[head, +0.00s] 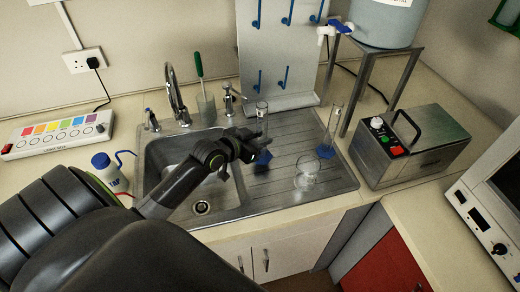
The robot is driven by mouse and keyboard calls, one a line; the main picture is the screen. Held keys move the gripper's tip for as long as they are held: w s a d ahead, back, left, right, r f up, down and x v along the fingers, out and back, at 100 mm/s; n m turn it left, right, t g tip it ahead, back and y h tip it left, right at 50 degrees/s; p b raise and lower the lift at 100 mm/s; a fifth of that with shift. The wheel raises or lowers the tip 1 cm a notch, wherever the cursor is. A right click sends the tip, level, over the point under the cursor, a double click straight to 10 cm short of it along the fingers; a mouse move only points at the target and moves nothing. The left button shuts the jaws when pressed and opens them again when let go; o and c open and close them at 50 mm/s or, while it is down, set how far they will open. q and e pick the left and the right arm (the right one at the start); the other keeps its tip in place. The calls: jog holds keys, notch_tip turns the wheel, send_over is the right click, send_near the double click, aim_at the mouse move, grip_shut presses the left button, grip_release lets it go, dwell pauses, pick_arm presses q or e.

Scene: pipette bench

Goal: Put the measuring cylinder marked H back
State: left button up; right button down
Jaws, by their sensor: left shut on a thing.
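My left gripper (258,143) reaches over the sink and is shut on a clear measuring cylinder (262,112) with a blue base. The cylinder is roughly upright, and the gripper hides its middle. Its base shows below the gripper, over the left part of the ribbed drainer (345,180). I cannot tell whether the base touches the drainer. A second clear measuring cylinder (332,127) with a blue base stands on the drainer to the right, apart from the gripper. No letter is readable on either cylinder. My right gripper is not in view.
A glass beaker (306,176) stands on the drainer's front. Behind is a grey pegboard (276,45) with blue pegs. A tap (177,95) rises behind the sink (165,152). A metal bath (410,145) stands right, a wash bottle (108,172) left. The drainer between cylinders is clear.

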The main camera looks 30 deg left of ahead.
pick_arm(q)
notch_tip(320, 180, down, 3)
jog(key=b, duration=0.3)
jog(key=shift+f, duration=0.2)
jog(key=shift+r, duration=0.1)
jog(key=o, duration=0.6)
jog(key=shift+f, duration=0.25)
jog(key=o, duration=0.5)
jog(key=shift+c, duration=0.2)
